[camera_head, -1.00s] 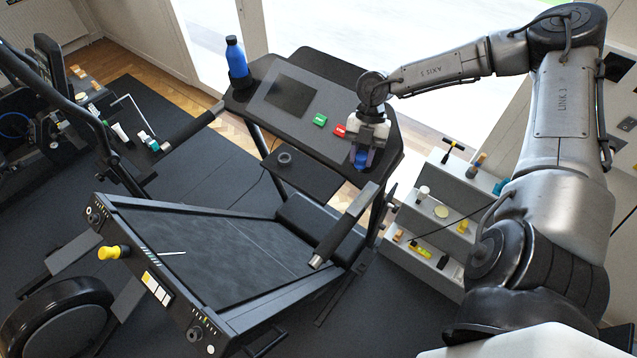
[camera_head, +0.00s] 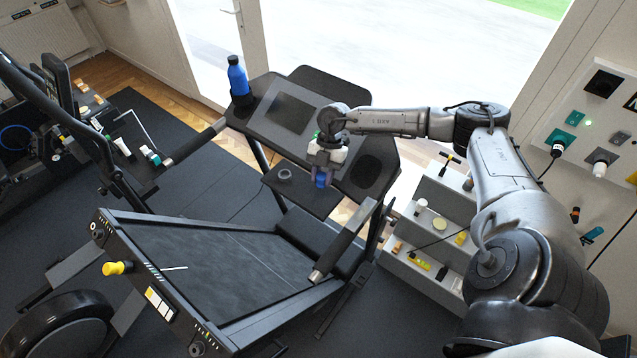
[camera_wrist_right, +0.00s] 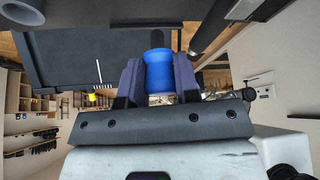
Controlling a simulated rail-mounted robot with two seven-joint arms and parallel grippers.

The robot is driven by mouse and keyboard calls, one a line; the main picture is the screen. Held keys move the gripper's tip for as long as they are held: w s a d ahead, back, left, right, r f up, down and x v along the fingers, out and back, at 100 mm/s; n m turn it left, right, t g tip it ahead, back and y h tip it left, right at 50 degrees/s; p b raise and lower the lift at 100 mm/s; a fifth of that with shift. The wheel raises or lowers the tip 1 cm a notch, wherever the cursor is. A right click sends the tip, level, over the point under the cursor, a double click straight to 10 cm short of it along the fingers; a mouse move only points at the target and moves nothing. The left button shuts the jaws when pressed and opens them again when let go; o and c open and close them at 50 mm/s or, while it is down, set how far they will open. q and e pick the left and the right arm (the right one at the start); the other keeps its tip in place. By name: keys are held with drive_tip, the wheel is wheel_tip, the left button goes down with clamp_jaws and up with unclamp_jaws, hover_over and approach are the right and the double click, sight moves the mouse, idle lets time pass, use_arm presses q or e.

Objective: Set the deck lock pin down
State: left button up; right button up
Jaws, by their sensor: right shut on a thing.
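My right gripper (camera_head: 320,178) is shut on a blue cylindrical piece (camera_head: 321,181), which I take to be the deck lock pin. In the right wrist view the blue piece (camera_wrist_right: 158,70) sits between both dark fingers, with a dark part beyond it. In the head view the gripper points down in front of the console's lower edge, over or near the right part of a small dark shelf (camera_head: 300,195). I cannot tell if the piece touches the shelf. A grey ring (camera_head: 285,174) lies on the shelf, left of the gripper. My left gripper is not in view.
The treadmill console (camera_head: 262,122) holds a blue bottle (camera_head: 238,78) at its left. A handrail (camera_head: 345,240) is close to the right. The tilted deck (camera_head: 215,262) has a yellow knob (camera_head: 116,268). A stepped grey rack (camera_head: 430,225) with small items stands at right.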

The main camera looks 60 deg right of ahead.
drive_tip(key=shift+w+a+f, duration=0.15)
drive_tip(key=shift+w+f, duration=0.2)
drive_tip(key=shift+w, duration=0.25)
drive_tip(key=shift+f+p, duration=0.3)
drive_tip(key=shift+f, duration=0.1)
wheel_tip(320, 180, down, 3)
drive_tip(key=shift+r+p, duration=0.1)
drive_tip(key=shift+p, duration=0.45)
drive_tip(key=shift+f, duration=0.2)
drive_tip(key=shift+f, duration=0.1)
drive_tip(key=o, duration=0.9)
